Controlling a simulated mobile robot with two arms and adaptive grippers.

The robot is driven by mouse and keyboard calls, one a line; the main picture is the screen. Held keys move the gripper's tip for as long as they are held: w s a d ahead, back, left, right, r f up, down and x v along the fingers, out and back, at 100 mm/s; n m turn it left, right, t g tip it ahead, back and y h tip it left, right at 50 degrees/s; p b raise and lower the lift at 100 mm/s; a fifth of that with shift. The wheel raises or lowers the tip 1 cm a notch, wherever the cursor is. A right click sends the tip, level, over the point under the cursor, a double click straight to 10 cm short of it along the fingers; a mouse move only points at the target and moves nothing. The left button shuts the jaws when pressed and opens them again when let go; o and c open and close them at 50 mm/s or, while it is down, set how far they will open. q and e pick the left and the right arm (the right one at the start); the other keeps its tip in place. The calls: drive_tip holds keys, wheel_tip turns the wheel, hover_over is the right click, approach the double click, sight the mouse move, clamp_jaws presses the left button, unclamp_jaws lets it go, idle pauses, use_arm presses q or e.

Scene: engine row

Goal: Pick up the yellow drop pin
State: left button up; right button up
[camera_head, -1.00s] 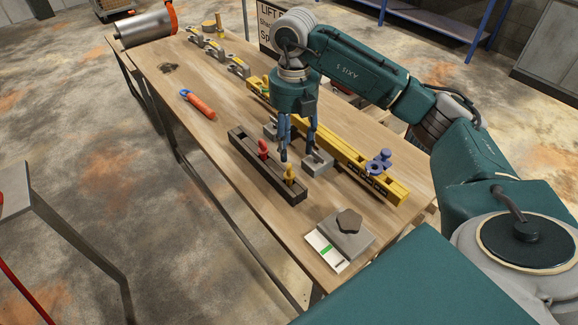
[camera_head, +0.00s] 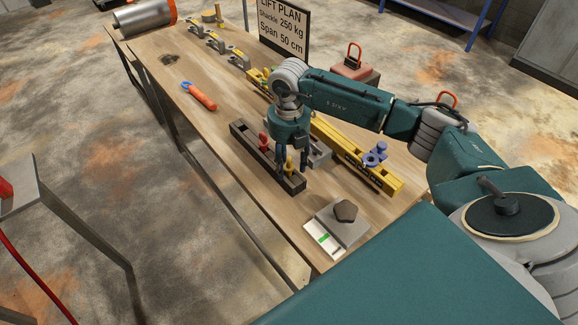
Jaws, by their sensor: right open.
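The yellow drop pin (camera_head: 289,166) stands upright in the near end of the dark slotted rack (camera_head: 247,148) on the wooden workbench. A red pin (camera_head: 263,141) stands beside it in the same rack. My right gripper (camera_head: 292,168) points down over the near end of the rack, with its blue-grey fingers open around or just beside the yellow pin. The fingers and the gripper body hide part of the pin, and I cannot tell whether they touch it. My left gripper is not in view.
A yellow beam (camera_head: 340,146) with a blue pin (camera_head: 375,155) lies right of the rack. An orange-handled tool (camera_head: 201,97) lies left, and a lift plan sign (camera_head: 284,30) stands behind.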

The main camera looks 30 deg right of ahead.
drive_tip(key=c, duration=0.7)
clamp_jaws()
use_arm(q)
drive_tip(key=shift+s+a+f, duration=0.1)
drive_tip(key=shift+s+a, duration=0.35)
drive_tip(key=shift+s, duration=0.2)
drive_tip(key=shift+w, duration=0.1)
use_arm(e)
drive_tip(key=shift+r, duration=0.1)
